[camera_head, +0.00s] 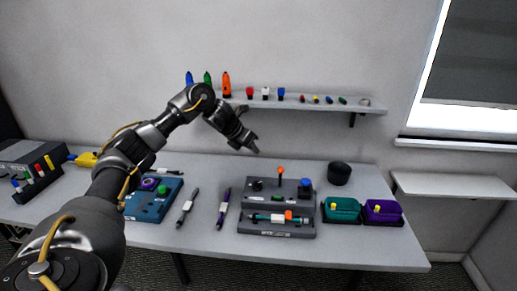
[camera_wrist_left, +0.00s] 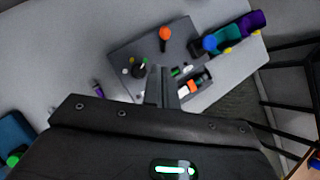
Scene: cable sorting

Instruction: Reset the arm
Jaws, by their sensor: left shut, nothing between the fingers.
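My left arm comes in from the left in the head view. Its gripper (camera_head: 256,150) is shut and empty, held in the air above the back of the table, behind the grey control box. In the left wrist view the shut fingers (camera_wrist_left: 161,86) show over the grey box (camera_wrist_left: 125,52). The box (camera_head: 247,206) has an orange-topped lever (camera_head: 281,170), a blue knob (camera_head: 306,183) and a teal and orange part (camera_head: 283,217) lying along its front. My right gripper is in neither view.
A wall shelf (camera_head: 310,104) with small items is close behind the arm.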

